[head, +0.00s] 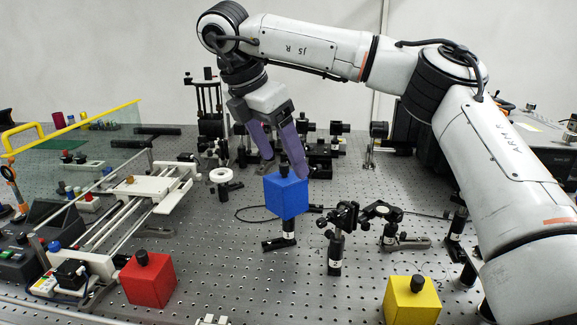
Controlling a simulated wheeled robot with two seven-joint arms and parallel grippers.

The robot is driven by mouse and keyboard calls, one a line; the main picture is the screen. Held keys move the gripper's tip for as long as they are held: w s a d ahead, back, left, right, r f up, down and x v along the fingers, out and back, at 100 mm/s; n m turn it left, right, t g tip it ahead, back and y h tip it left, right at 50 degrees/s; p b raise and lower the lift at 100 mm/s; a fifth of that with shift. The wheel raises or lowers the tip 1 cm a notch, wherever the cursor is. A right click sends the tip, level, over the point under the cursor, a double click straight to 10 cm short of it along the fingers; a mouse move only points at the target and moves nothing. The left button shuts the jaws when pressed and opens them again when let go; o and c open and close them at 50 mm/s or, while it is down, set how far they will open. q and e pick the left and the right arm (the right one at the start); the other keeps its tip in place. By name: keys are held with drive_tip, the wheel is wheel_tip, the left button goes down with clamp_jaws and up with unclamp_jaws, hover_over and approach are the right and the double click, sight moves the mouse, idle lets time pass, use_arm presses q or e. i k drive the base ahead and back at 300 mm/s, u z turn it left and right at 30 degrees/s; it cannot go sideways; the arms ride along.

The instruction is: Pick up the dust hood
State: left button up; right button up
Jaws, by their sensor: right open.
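Three box-shaped hoods with black knobs on top are in the head view, and I cannot tell which one the task means. The blue hood (286,198) sits raised on a short black post near the middle of the bench. The red hood (148,283) stands at the front left and the yellow hood (411,303) at the front right. My right gripper (286,167) is open, its purple fingers pointing down at the blue hood's knob, one fingertip on each side in the picture. Whether they touch it is unclear. My left gripper is out of view.
Mounted optics (337,240) stand close to the blue hood's right, with more posts behind my gripper. A white rail stage (152,187) and a clear panel with yellow edging (75,150) fill the left. The perforated bench (215,265) is bare between the red and blue hoods.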

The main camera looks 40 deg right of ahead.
sight(414, 299)
drive_tip(key=k, duration=1.5)
